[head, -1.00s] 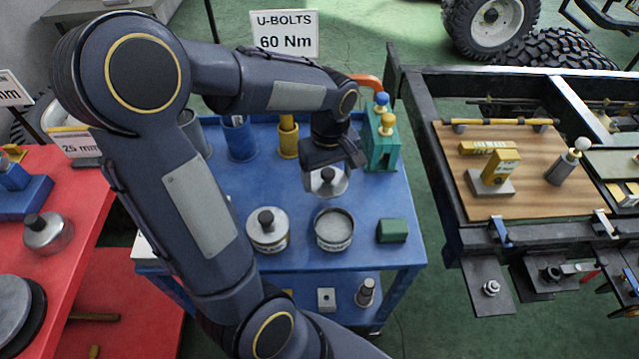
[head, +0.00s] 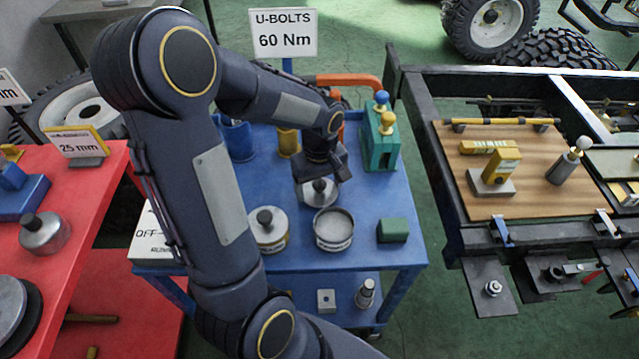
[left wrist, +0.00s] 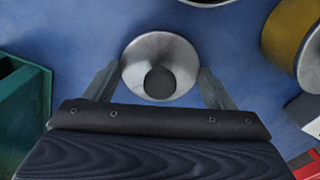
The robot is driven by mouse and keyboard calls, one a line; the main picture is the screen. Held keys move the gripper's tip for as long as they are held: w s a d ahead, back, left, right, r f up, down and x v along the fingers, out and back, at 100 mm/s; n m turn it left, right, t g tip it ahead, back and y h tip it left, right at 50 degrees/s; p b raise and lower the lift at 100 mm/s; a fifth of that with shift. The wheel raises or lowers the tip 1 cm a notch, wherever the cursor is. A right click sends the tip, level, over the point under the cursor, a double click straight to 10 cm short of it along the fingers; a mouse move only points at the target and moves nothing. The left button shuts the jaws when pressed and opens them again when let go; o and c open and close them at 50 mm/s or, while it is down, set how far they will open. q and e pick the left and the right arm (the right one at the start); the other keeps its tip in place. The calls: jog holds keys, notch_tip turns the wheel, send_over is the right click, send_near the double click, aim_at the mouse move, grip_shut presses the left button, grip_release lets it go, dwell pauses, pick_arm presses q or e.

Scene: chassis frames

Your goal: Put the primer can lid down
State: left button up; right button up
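The lid (head: 320,194), a shallow grey metal disc with a dark knob, is at the blue cart's middle, behind an open can (head: 334,230). It also shows in the left wrist view (left wrist: 160,52), over the blue surface. My left gripper (head: 322,176) is right above it. Its fingers are spread to either side of the lid, with clear gaps between them and the knob. Whether the fingertips touch the rim is hard to tell. The open can shows a grey content. My right gripper is not in view.
A can with its knobbed lid on (head: 268,232) stands left of the open can. A green block (head: 392,231) is to the right, a teal box (head: 381,140) behind it. Blue and yellow cups (head: 288,143) stand at the back of the cart (head: 380,262).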

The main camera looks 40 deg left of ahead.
aim_at(320, 183)
pick_arm(q)
jog(key=o, duration=0.4)
jog(key=shift+o, duration=0.2)
jog(key=shift+r, duration=0.25)
notch_tip(320, 183, up, 11)
jog(key=p, duration=0.2)
jog(key=s+d+r+m+t+h, duration=0.2)
jog(key=s+d+m+t, duration=0.3)
jog(key=s+d+m, duration=0.6)
jog(key=s+h, duration=0.1)
jog(key=s, duration=0.2)
jog(key=shift+t+h, duration=0.3)
jog(key=shift+h, duration=0.1)
jog(key=shift+r, duration=0.1)
